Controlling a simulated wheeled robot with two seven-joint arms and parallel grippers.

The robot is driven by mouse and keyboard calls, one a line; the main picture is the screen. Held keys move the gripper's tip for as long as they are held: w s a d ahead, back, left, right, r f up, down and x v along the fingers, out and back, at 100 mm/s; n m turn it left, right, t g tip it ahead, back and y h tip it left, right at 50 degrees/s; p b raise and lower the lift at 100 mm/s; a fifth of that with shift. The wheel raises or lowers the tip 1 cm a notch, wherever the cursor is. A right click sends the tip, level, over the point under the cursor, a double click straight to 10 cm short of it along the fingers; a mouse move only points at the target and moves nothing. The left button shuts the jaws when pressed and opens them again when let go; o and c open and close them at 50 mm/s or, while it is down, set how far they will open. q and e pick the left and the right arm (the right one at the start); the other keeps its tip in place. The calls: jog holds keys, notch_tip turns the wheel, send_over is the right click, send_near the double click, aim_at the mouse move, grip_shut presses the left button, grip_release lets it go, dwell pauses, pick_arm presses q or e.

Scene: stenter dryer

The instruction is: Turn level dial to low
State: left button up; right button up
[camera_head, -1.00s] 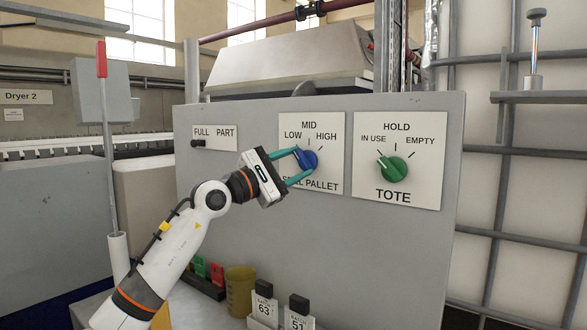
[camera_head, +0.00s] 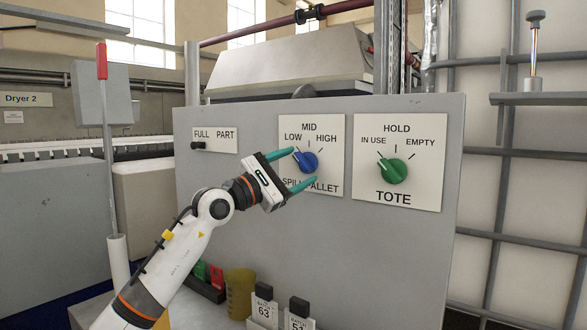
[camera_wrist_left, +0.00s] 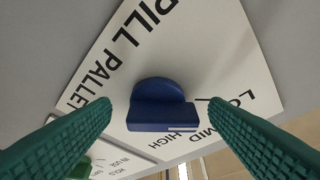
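The blue dial (camera_head: 306,162) sits on a white plate marked LOW, MID, HIGH and SPILL PALLET. In the left wrist view the dial (camera_wrist_left: 160,103) stands between the two spread fingers, with a clear gap on both sides. The lower finger covers part of the SPILL PALLET lettering in the head view. My right gripper is not in view.
A green dial (camera_head: 393,172) marked TOTE is to the right on the same grey panel (camera_head: 330,230). A FULL/PART slider (camera_head: 198,145) is at the left. A yellow cup (camera_head: 240,281) and batch tags (camera_head: 264,302) stand below the panel.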

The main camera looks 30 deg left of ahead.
pick_arm(q)
jog(key=shift+s, duration=0.1)
jog(key=b+v, duration=0.5)
jog(key=v, duration=0.6)
jog(key=shift+s+a, duration=0.2)
jog(key=shift+s, duration=0.15)
